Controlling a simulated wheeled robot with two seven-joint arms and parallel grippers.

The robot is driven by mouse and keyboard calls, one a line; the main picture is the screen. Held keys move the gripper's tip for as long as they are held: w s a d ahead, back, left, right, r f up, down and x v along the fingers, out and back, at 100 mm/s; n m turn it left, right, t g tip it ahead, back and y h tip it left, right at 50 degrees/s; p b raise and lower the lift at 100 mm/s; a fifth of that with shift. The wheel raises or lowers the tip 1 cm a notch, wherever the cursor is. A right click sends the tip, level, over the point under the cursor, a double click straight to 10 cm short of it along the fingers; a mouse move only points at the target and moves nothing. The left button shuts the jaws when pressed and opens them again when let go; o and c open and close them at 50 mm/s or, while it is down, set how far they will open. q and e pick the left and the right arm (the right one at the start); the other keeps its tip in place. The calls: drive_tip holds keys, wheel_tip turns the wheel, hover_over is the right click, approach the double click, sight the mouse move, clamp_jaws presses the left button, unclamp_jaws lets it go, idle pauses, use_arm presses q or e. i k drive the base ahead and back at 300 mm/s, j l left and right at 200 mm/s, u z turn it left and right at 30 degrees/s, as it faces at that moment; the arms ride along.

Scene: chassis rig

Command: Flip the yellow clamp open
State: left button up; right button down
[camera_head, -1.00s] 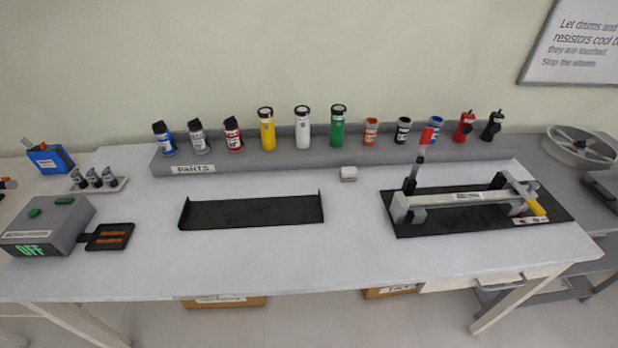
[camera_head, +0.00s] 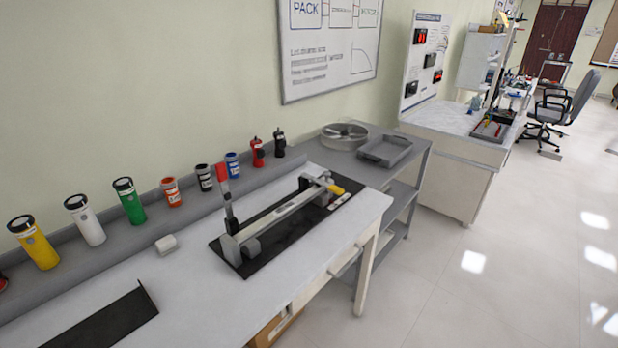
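The yellow clamp (camera_head: 336,188) is at the far right end of the chassis rig. Only its small yellow handle shows clearly, lying low against the rig's end. The rig is a grey bar (camera_head: 285,214) between end blocks on a black base plate (camera_head: 262,255). At its near left end a red-tipped lever (camera_head: 225,188) stands upright. Neither of my grippers is in the picture.
Yellow (camera_head: 34,243), white (camera_head: 85,221) and green (camera_head: 129,201) cylinders stand on the back ledge with several smaller parts. A small white block (camera_head: 166,245) lies left of the rig. A grey tray (camera_head: 384,150) is on the side shelf. Open floor lies right.

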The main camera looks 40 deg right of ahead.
sight(337, 191)
drive_tip(key=z, duration=1.25)
